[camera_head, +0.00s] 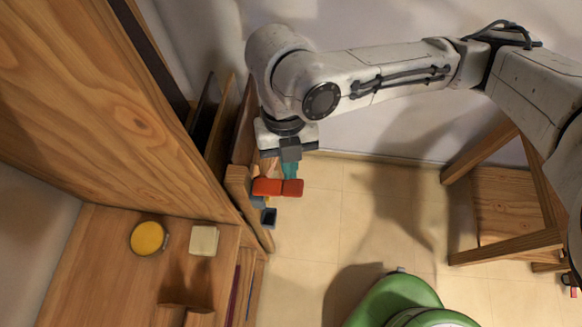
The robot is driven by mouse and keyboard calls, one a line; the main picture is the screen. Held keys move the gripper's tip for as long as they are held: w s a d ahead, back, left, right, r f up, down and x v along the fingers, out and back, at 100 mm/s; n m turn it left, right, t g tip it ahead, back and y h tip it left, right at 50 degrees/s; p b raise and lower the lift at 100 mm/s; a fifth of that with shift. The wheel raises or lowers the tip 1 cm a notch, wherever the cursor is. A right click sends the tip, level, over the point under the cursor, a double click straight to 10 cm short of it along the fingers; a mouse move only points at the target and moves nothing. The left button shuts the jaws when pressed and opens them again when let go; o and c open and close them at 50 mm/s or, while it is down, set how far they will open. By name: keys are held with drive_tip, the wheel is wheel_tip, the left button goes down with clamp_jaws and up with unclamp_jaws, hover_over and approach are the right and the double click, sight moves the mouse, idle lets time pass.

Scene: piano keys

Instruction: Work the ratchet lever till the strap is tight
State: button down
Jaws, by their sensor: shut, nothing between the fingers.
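A red lever (277,187), probably the ratchet's, sticks out from the end of the wooden furniture near the middle of the view. My gripper (290,172) points down just above and behind the red lever, its teal fingers shut and empty. Whether the fingertips touch the lever cannot be told from this angle. A small dark blue-grey part (268,216) sits below the lever against the wood, with a bit of yellow beside it. I cannot make out the strap clearly.
A wooden desk surface (90,265) at lower left carries a round yellow-topped container (147,238) and a pale square block (203,240). A tall wooden panel (110,110) rises at left. A wooden stool (505,215) stands at right. Tiled floor (345,215) lies open between.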

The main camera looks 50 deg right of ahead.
drive_tip(key=shift+b+x, duration=0.5)
drive_tip(key=shift+x, duration=0.6)
